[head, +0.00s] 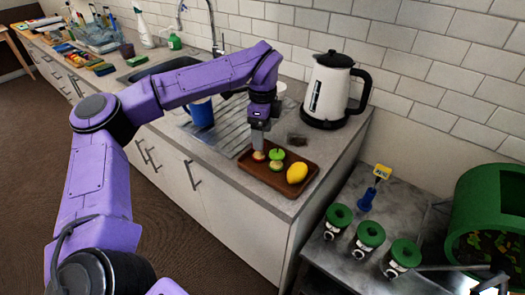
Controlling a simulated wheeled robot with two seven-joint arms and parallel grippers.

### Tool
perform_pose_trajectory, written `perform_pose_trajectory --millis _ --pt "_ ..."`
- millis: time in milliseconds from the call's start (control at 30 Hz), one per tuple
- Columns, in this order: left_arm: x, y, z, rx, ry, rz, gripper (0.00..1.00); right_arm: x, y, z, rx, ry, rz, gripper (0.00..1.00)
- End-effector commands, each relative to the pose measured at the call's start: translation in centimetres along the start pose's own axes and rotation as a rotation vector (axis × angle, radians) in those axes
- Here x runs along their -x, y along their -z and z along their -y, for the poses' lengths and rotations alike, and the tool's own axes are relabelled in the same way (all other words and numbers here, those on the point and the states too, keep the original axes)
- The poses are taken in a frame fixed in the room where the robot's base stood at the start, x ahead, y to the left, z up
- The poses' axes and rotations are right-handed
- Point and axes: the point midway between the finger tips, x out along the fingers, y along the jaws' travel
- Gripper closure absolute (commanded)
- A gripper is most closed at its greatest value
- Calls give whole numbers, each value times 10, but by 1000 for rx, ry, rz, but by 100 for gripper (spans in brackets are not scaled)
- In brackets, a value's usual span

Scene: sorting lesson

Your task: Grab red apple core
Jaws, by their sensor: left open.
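A brown tray (250,172) lies on the counter. On it, a small apple core with reddish and pale parts (258,156) sits at the left, beside a green-topped apple core (276,155) and a yellow lemon (297,173). My left gripper (258,146) points down right over the reddish core, with its fingertips at or just above it. Its jaws are open; whether they touch the core cannot be told.
A white kettle (327,88) stands behind the tray and a blue mug (202,112) to its left. At the lower right, several green-lidded containers (371,234) stand on a grey table, near a green bin (490,195).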

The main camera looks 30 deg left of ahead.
Motion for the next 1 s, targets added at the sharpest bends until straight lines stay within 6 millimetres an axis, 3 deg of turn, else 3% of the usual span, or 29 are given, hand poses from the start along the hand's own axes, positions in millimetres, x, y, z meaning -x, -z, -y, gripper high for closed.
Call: perform_pose_trajectory --millis 400,633,667,833,1000 --pt "-59 -5 -4 0 0 0 26 21 9 -2 0 0 0 57" --pt "-64 -4 -3 0 3 -1 26 20 8 -2 0 0 0 57" --pt "-64 -4 -3 0 3 -1 29 20 8 -2 0 0 0 57" --pt "-63 -4 -3 -1 2 -1 84 20 8 -2 0 0 0 57" --pt "-63 -4 -3 -1 2 -1 85 20 8 -2 0 0 0 57"
